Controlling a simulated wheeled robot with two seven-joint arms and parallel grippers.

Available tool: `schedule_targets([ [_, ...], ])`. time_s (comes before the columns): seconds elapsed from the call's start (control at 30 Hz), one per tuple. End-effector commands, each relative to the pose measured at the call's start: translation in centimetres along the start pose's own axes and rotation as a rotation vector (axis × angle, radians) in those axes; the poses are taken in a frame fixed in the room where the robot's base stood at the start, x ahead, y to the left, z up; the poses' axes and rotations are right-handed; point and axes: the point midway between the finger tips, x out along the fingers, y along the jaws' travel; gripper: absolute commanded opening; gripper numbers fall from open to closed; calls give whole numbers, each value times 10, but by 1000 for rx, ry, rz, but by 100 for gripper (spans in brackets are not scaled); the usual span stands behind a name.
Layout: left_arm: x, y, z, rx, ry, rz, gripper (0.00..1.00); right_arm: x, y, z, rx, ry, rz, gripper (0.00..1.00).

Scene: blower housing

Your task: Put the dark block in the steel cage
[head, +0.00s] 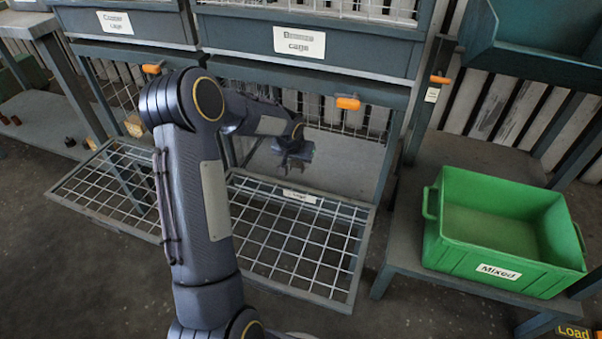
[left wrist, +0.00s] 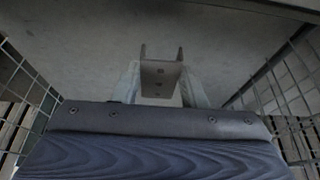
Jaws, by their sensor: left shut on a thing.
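My left gripper (head: 291,160) reaches into an opening above a fold-down wire mesh door (head: 300,240) at centre. In the left wrist view, a grey channel-shaped piece with holes (left wrist: 161,78) sits between the two pale fingers. The mesh door carries a small label (head: 299,196), too small to read for sure, so I cannot confirm it is the steel cage. My right gripper is not in view.
Labelled cages stand above: one reads "Copper cage" (head: 115,22), another seems to read "Bronze cage" (head: 299,41). Orange latches (head: 347,103) hang on the frame. A green "Mixed" crate (head: 503,235) stands on a low table at right. Wire mesh sides flank my wrist.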

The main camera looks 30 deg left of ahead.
Motion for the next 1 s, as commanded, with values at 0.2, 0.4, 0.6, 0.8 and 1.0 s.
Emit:
schedule_targets([
  [0.2, 17, 2, -6, -1, 2, 1, 10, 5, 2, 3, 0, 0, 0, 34],
  [0.4, 44, 4, -2, 0, -1, 0, 10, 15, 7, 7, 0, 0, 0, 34],
  [0.6, 55, 4, 3, -1, 2, 1, 10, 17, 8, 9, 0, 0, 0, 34],
  [0.8, 55, 4, 3, -1, 2, 0, 10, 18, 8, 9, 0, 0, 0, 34],
  [1.0, 57, 3, 4, -1, 0, 0, 51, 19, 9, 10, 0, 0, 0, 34],
])
